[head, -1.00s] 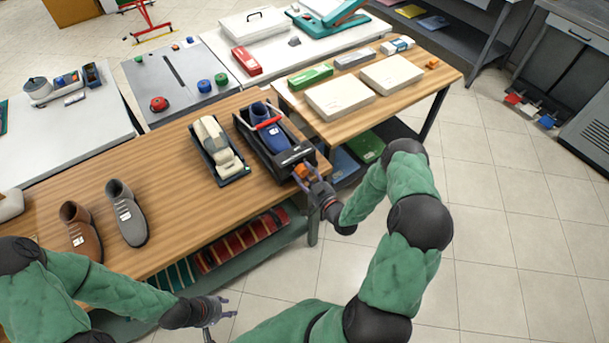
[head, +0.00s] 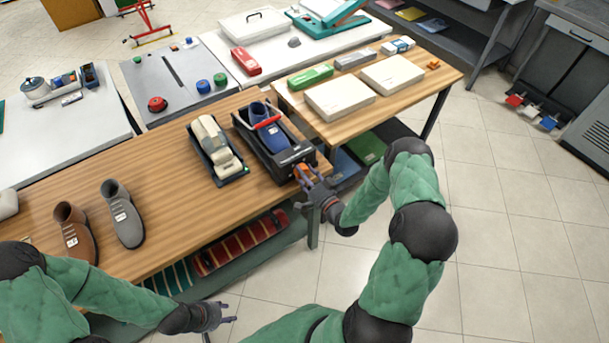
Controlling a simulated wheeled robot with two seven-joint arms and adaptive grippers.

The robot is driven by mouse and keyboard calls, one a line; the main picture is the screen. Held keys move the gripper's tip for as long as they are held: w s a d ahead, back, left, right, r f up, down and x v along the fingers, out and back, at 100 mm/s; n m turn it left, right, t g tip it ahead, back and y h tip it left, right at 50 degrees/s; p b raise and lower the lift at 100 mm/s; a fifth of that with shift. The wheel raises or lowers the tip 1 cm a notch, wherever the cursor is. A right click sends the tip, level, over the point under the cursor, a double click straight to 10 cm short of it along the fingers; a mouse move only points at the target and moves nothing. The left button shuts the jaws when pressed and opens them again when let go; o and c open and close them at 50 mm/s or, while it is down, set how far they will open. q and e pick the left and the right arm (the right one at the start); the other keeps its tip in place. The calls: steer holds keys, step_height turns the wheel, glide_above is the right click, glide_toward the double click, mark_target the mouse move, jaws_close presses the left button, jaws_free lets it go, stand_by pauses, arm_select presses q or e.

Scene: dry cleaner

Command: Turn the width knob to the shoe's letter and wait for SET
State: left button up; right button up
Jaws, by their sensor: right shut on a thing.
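A blue shoe (head: 265,130) sits in a black stretching machine (head: 279,160) with a red bar across the shoe, at the right end of the wooden bench. An orange knob (head: 301,172) is on the machine's front end. My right gripper (head: 306,179) is shut on this knob, and its fingers partly hide it. A small label shows on the machine near the knob, too small to read. A white tag is on the blue shoe, its letter unreadable. My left gripper (head: 224,313) hangs empty in front of the bench, low in the view; its fingers appear apart.
A second machine with a cream block (head: 216,142) stands left of the black one. A brown shoe (head: 74,232) and a grey shoe (head: 122,214) stand on the wooden bench (head: 150,180). White boxes (head: 340,97) lie on the side table. The floor at right is clear.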

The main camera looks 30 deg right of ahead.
steer(key=shift+a+f+m, duration=0.1)
steer(key=shift+m, duration=0.8)
steer(key=o, duration=1.1)
steer(key=shift+o, duration=0.2)
steer(key=s+d, duration=0.1)
steer(key=s, duration=1.1)
